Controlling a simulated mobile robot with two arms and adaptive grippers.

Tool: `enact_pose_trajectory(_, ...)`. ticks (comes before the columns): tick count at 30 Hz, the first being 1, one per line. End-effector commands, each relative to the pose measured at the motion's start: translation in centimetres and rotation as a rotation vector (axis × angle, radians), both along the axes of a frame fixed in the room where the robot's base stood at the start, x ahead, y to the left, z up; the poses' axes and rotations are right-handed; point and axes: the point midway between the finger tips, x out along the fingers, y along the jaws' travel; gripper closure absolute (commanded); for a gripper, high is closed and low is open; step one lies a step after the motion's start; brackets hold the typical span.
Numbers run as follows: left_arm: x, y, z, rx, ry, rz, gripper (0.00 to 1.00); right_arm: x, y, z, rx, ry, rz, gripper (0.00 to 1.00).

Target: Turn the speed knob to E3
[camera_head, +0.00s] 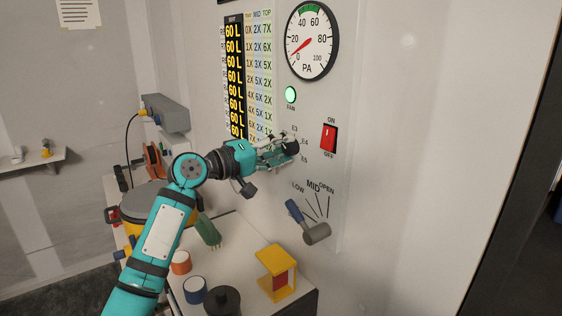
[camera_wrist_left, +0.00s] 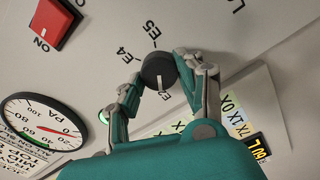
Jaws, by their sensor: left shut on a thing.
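The speed knob (camera_wrist_left: 157,71) is a dark round knob on the white panel, with labels E5 and E4 clear beside it in the left wrist view. Its white mark points toward a partly covered label (camera_wrist_left: 165,97) that starts with E. My left gripper (camera_head: 284,149) reaches the panel from the left and is shut on the knob, one finger on each side in the left wrist view (camera_wrist_left: 159,69). My right gripper is not in view.
Above the knob are a lit green FAN lamp (camera_head: 291,95) and a PA gauge (camera_head: 312,40). A red ON/OFF switch (camera_head: 329,138) is to the right. A yellow stand (camera_head: 277,272) and jars occupy the bench.

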Motion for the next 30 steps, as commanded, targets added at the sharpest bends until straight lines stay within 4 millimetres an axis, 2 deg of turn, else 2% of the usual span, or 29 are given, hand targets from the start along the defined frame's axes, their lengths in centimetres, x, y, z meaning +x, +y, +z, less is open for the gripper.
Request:
enact_pose_trajectory(1,0.0,0.0,-0.6,0.030,-0.034,0.000,0.94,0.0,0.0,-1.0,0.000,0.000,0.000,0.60)
enact_pose_trajectory(15,0.0,0.0,-0.5,0.291,-0.393,-0.001,0.94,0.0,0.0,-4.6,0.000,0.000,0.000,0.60)
enact_pose_trajectory(30,-0.1,-0.1,-0.3,0.512,-0.694,-0.003,0.94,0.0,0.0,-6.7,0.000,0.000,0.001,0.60)
